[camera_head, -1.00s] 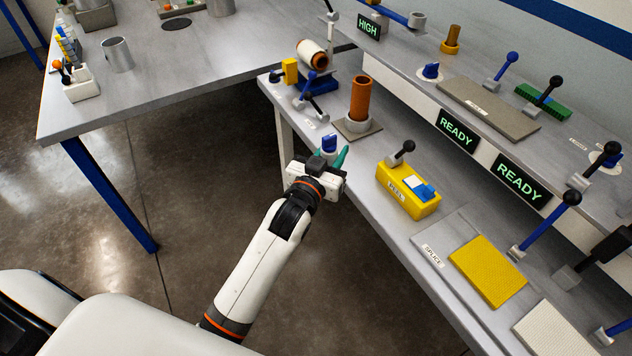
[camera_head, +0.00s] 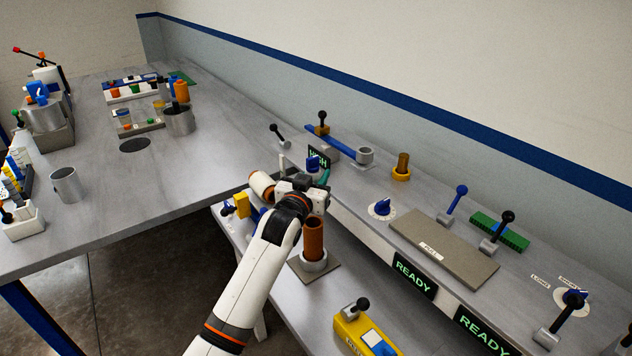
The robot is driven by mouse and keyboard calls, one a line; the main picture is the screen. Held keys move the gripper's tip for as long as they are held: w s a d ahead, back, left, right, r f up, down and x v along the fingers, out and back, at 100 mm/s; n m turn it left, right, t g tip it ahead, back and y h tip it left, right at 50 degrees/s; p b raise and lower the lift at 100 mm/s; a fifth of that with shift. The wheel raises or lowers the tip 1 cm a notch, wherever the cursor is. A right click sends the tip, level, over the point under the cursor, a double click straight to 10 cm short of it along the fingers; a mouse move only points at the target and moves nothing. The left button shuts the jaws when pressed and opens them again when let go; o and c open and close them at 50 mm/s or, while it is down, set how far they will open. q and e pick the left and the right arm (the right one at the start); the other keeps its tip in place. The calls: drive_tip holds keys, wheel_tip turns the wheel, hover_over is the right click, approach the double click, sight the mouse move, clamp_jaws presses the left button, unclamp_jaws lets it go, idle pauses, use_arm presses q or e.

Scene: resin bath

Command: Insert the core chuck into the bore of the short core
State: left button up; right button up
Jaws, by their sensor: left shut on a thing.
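My left gripper (camera_head: 305,184) is shut on a small blue piece (camera_head: 313,163) that sticks up between its fingers. It may be the core chuck, but most of it is hidden by the gripper. An upright brown tube (camera_head: 314,238), possibly the short core, stands in a grey ring on a flat plate on the lower bench, below and near my gripper. The held piece is apart from this tube. A shorter brown cylinder in an orange-yellow collar (camera_head: 401,174) stands on the upper shelf to the right. My right gripper is not in view.
A white roll on a brown core (camera_head: 262,187) lies just left of my gripper. The HIGH sign (camera_head: 318,156) is close behind it. Levers, a grey plate (camera_head: 443,250) and a yellow box (camera_head: 365,334) are to the right. The left table (camera_head: 185,185) has free room.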

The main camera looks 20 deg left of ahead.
use_arm(q)
drive_tip(key=shift+s+r, duration=0.15)
drive_tip(key=shift+p, duration=0.3)
drive_tip(key=shift+f+b, duration=0.6)
drive_tip(key=shift+f, duration=0.2)
drive_tip(key=shift+f+b, duration=1.35)
drive_tip(key=shift+f, duration=0.8)
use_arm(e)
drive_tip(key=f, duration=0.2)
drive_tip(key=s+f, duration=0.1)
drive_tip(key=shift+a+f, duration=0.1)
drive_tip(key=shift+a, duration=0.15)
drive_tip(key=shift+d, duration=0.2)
use_arm(q)
drive_tip(key=shift+p, duration=0.65)
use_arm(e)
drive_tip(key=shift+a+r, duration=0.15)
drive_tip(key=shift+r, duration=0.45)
use_arm(q)
drive_tip(key=shift+f+b, duration=1.8)
drive_tip(key=shift+f, duration=0.9)
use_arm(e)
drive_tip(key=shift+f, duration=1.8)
